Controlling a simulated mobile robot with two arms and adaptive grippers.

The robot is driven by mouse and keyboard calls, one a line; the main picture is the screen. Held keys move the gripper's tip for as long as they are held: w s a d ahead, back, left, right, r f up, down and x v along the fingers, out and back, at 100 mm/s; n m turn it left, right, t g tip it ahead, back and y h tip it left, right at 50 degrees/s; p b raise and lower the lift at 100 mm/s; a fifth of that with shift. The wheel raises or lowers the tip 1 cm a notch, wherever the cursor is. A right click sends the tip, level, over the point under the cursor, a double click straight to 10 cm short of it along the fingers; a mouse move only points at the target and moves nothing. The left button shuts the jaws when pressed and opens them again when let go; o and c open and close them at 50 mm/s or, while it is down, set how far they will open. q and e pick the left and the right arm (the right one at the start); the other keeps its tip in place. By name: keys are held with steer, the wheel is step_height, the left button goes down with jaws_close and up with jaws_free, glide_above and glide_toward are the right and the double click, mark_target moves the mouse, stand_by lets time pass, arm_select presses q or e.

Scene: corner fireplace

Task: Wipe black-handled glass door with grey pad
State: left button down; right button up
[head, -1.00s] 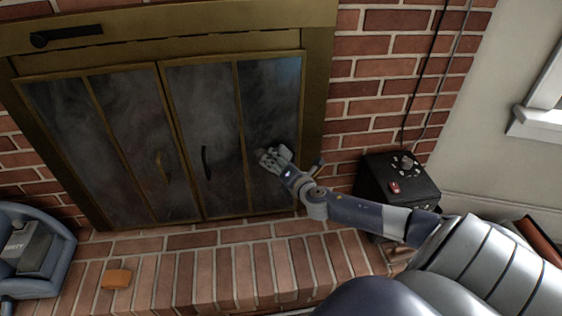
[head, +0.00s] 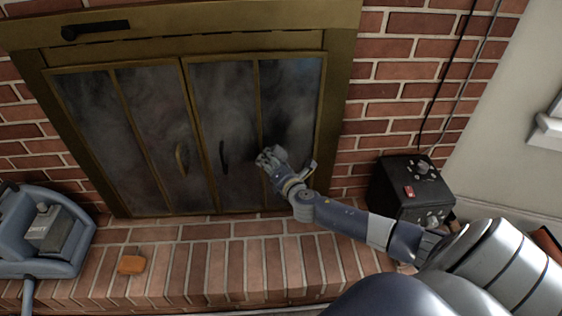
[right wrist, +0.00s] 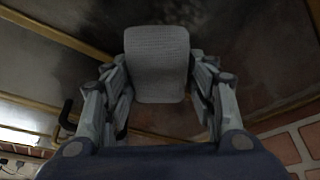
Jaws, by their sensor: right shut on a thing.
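The black-handled glass door (head: 227,100) is the right-hand door of the brass-framed fireplace, shut, with two smoky, streaked panes. Its black handle (head: 222,157) is on the left pane; it also shows in the right wrist view (right wrist: 67,114). My right gripper (head: 270,157) is low in front of the door, just right of the handle, near the strip between the panes. In the right wrist view its fingers are closed around the grey pad (right wrist: 157,63), a textured rectangle facing the glass. I cannot tell whether the pad touches the glass. My left gripper is out of view.
The left door has a brass handle (head: 181,158). An orange block (head: 132,262) lies on the brick hearth (head: 230,270). A blue-grey machine (head: 60,255) stands at left. A black box with knobs (head: 410,190) stands right of my forearm, below hanging cables.

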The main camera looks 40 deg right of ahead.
steer(key=shift+w+a, duration=0.2)
steer(key=shift+a, duration=0.05)
steer(key=shift+r, duration=0.1)
